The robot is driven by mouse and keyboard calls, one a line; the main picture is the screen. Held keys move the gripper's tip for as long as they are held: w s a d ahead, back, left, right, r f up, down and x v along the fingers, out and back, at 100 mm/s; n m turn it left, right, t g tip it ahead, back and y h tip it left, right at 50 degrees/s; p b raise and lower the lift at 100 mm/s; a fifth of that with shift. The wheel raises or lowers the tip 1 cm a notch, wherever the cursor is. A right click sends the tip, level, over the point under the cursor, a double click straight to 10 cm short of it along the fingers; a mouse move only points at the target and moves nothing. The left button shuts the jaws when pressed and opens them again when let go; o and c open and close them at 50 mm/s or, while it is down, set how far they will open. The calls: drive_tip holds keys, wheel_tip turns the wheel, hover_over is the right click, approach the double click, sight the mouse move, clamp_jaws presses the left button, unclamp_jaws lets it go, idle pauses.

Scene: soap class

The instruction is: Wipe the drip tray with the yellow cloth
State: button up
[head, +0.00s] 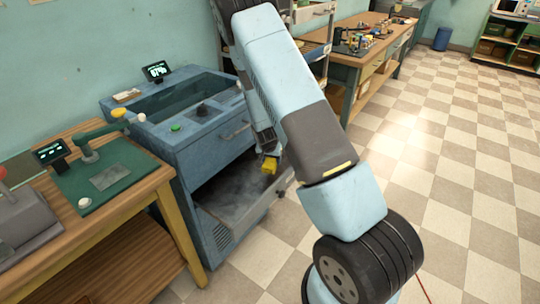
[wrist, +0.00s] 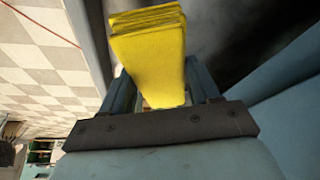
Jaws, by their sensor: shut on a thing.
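The yellow cloth (wrist: 150,60) is folded into a thick pad and held between the fingers of my gripper (wrist: 163,95) in the wrist view. In the head view the yellow cloth (head: 269,165) shows at the end of my gripper (head: 267,152), over the drip tray. The drip tray (head: 232,208) is a grey tray pulled out of the front of the blue machine (head: 205,140), with dark smudges on its surface. I cannot tell whether the cloth touches the tray. My arm hides part of the tray's right side.
A wooden table (head: 130,195) with a green mat and a small device stands left of the machine. A workbench (head: 365,50) with small parts stands at the back. A blue bin (head: 442,38) is far off. The checkered floor on the right is clear.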

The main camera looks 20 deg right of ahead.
drive_tip(key=shift+r, duration=1.15)
drive_tip(key=shift+s+a, duration=0.1)
drive_tip(key=shift+a, duration=0.05)
